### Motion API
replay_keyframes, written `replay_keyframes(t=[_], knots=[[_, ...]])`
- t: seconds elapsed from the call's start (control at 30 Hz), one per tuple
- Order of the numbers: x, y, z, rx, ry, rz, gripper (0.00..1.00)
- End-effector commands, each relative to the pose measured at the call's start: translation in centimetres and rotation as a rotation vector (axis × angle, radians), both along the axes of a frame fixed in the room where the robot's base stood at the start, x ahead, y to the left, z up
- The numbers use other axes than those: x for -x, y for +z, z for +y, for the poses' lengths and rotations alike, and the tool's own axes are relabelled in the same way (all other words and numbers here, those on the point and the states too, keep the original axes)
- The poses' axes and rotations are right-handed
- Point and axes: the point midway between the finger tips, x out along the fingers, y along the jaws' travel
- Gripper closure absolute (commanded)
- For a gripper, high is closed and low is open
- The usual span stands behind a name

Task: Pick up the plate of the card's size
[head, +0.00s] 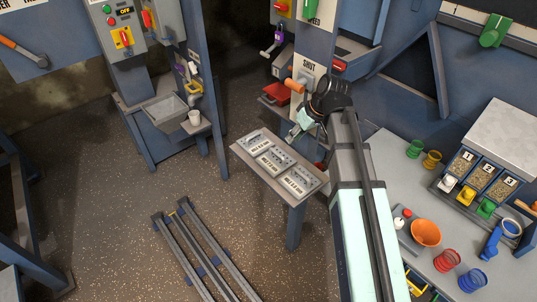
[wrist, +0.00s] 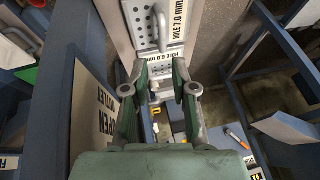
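Three grey perforated plates with handles and white labels lie in a row on a small grey table (head: 240,150): a far-left plate (head: 258,143), a middle plate (head: 276,160) and a near-right plate (head: 296,181). My gripper (head: 297,131) is above the far edge of this table, beside the far-left plate. In the wrist view my gripper (wrist: 160,80) is open, its fingers apart. Beyond the fingertips is a plate labelled HOLE 7.0 mm (wrist: 150,22); a nearer label (wrist: 166,62) seems to read 6.0 mm, its plate partly hidden by the fingers. I cannot make out a size card.
A workbench (head: 390,150) on the right holds coloured cups, an orange bowl (head: 426,233) and numbered bins (head: 480,178). A blue machine with a red tray (head: 278,93) stands behind my gripper.

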Motion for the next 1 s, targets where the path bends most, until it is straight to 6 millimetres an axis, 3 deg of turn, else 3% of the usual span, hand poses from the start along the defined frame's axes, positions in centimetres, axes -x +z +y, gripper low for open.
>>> replay_keyframes(t=[0.27,0.6,1.0], knots=[[-0.1,-1.2,0.6,0.0,0.005,0.002,0.73],[-0.8,-5.2,2.4,0.001,0.005,0.002,0.73],[-0.8,-7.0,3.1,0.001,0.004,0.002,0.73]])
